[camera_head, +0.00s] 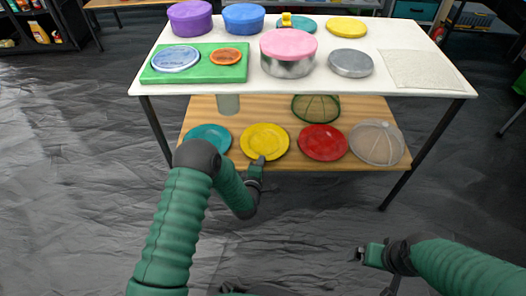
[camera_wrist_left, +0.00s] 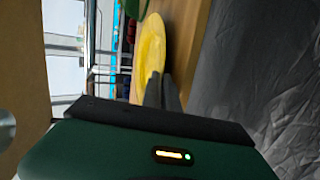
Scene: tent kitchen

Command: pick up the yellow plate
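A yellow plate (camera_head: 265,139) lies on the wooden lower shelf between a teal plate and a red plate. My left gripper (camera_head: 260,161) is at its front rim, with the fingertips overlapping the rim. In the left wrist view the yellow plate (camera_wrist_left: 151,45) stands edge-up in the picture. The fingers (camera_wrist_left: 163,92) are close together at its near edge; whether they grip the rim is hidden. A second flat yellow disc (camera_head: 346,29) lies on the white tabletop at the back. My right gripper (camera_head: 368,255) is low at the right, away from the table; its fingers are too small to judge.
The teal plate (camera_head: 208,137), red plate (camera_head: 323,142) and a mesh dome (camera_head: 376,143) share the lower shelf (camera_head: 240,109). The white tabletop (camera_head: 245,90) overhangs the shelf's back and holds several pots and lids. The floor in front is clear.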

